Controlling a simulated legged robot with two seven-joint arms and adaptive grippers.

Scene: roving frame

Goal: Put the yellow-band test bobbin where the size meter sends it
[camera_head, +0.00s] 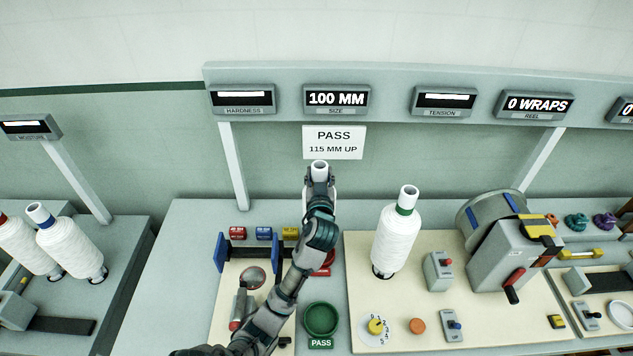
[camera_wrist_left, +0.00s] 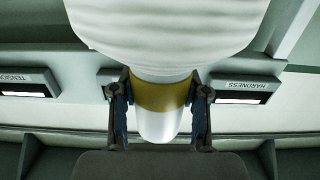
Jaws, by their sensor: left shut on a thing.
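My left gripper (camera_head: 319,180) is shut on the yellow-band bobbin (camera_head: 319,165), holding it up near the back of the bench. In the left wrist view the gripper (camera_wrist_left: 160,112) grips the tube at its yellow band (camera_wrist_left: 160,95), with white yarn (camera_wrist_left: 165,30) beyond. In the head view my arm hides most of the bobbin. The size meter (camera_head: 336,100) reads 100 MM. The sign (camera_head: 334,142) below says PASS, 115 MM UP. A green round dish (camera_head: 320,318) is labelled PASS. A red dish (camera_head: 326,268) is partly hidden behind my arm. My right gripper is not in view.
A green-band bobbin (camera_head: 398,235) stands on the cream panel to the right, near a reel machine (camera_head: 515,250). Red, blue and yellow blocks (camera_head: 264,233) sit left of my arm. White bobbins (camera_head: 72,245) stand on the left bench, across a gap.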

